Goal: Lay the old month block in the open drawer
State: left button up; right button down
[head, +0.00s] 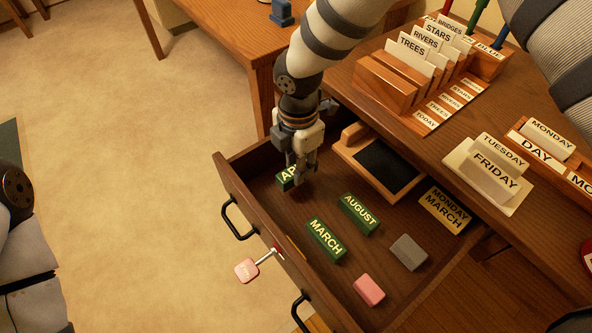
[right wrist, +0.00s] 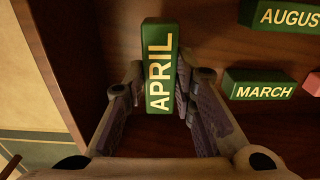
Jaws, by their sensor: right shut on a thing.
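My right gripper (head: 300,176) reaches down into the open drawer (head: 329,284) at its far left corner. It is shut on a green block lettered APRIL (head: 285,179). In the right wrist view the APRIL block (right wrist: 159,66) stands between the two fingers, close over the brown drawer floor. I cannot tell whether it touches the floor. A green MARCH block (head: 326,239) and a green AUGUST block (head: 359,214) lie apart from it in the drawer. My left gripper is not in view.
The drawer also holds a pink eraser (head: 369,290), a grey block (head: 408,252) and a MONDAY MARCH card (head: 445,210). A key with a pink tag (head: 247,270) sticks out of the drawer front. Card holders, including a DAY holder (head: 545,155), stand on the desk at right.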

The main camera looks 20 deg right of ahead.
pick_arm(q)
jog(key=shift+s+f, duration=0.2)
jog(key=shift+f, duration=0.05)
pick_arm(e)
notch_tip(320, 180, down, 3)
jog(key=shift+w+f, duration=0.1)
jog(key=shift+w, duration=0.05)
jog(key=shift+f, duration=0.2)
jog(key=c, duration=1.3)
grip_release()
jog(key=shift+c, duration=0.2)
jog(key=shift+r, duration=0.1)
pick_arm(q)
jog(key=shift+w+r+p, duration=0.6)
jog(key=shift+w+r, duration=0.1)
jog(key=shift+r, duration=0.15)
pick_arm(e)
notch_tip(320, 180, up, 12)
jog(key=shift+r, duration=0.1)
